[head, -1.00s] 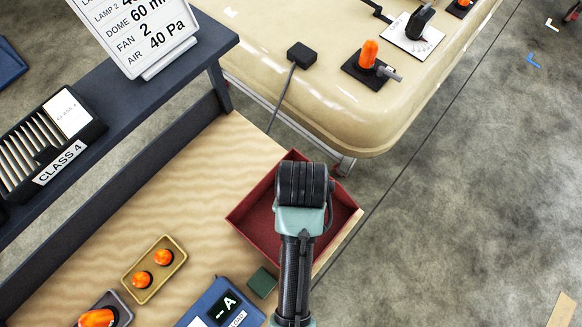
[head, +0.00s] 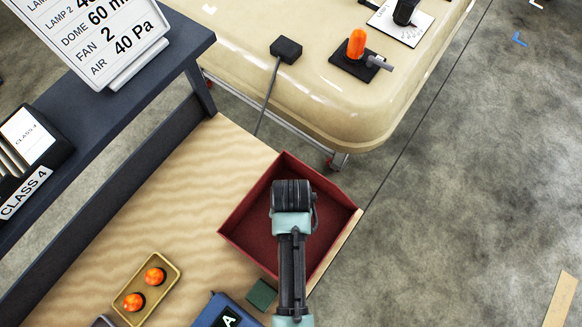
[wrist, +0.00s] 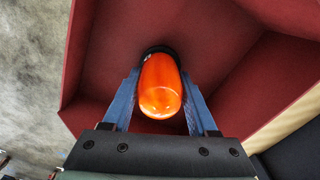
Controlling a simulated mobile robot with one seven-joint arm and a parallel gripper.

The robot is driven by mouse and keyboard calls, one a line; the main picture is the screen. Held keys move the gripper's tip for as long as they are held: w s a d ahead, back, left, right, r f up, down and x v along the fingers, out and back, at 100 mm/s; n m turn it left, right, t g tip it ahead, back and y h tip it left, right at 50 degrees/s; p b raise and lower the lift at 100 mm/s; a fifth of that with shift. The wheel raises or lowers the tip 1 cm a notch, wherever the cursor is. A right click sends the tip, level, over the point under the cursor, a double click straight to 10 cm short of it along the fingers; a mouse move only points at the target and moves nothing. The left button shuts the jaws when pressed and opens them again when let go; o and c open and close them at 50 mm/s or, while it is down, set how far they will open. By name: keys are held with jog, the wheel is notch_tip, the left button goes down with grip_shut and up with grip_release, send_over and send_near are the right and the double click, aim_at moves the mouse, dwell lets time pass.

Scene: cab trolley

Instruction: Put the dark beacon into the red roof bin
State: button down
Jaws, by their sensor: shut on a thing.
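My gripper (wrist: 160,76) is shut on an orange beacon (wrist: 160,92) with a black base, gripped between its two blue fingers. The red roof bin (head: 248,230) is a square open box on the wooden bench. My wrist is over the middle of the bin in the head view, and my arm hides the fingers and beacon there. In the wrist view the red bin (wrist: 98,58) lies behind the beacon. I cannot tell whether the beacon touches the bin floor. The bin looks empty where it shows.
Another orange beacon (head: 357,44) stands on the cream roof panel (head: 300,90). A yellow tray (head: 173,283) holds two small orange domes. A green block (head: 262,293) and a blue device (head: 215,312) sit near the bin. A dark shelf (head: 130,95) carries a display sign (head: 90,40).

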jog(key=shift+w+f, duration=0.15)
jog(key=shift+f, duration=0.3)
jog(key=shift+c, duration=0.9)
grip_release()
jog(key=shift+f, duration=0.15)
